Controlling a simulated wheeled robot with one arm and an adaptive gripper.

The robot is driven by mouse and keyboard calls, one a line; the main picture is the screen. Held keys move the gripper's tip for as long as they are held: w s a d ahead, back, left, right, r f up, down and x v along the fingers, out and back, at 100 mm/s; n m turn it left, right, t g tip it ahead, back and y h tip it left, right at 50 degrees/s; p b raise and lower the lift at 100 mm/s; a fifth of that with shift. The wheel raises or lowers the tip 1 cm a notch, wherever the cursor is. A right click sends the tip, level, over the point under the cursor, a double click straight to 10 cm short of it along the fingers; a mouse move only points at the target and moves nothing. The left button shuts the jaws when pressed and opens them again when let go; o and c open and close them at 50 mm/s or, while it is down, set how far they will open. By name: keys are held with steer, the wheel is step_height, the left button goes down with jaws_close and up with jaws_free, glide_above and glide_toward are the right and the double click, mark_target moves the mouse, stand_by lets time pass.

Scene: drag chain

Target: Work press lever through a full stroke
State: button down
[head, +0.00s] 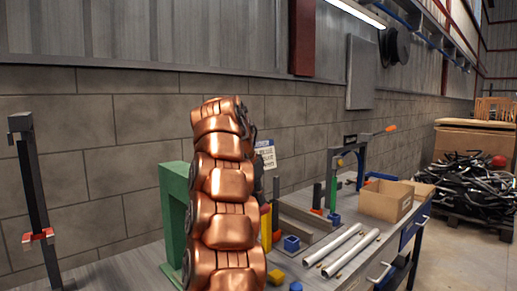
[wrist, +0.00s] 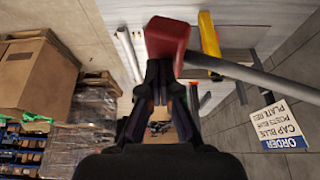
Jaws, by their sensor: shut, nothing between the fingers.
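In the wrist view a lever with a red block-shaped grip (wrist: 167,38) on a grey bar (wrist: 255,76) crosses from the top middle to the right edge. My gripper (wrist: 160,88) is shut and empty, its dark fingers close to the red grip's lower end. I cannot tell whether they touch it. In the head view a green frame (head: 174,203) stands on the bench (head: 135,268), partly behind my copper arm. My gripper and the red grip are hidden there by the arm.
A yellow upright (head: 266,230), blue blocks (head: 291,243) and two pale rods (head: 332,243) lie right of my arm. A cardboard box (head: 386,200) sits farther right. A dark post (head: 36,190) stands left. A sign (wrist: 278,127) shows upside down in the wrist view.

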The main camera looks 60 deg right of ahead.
steer(key=shift+f, duration=0.2)
steer(key=shift+r, duration=0.15)
step_height(320, 180, up, 14)
steer(key=p, duration=1.3)
stand_by(0.5)
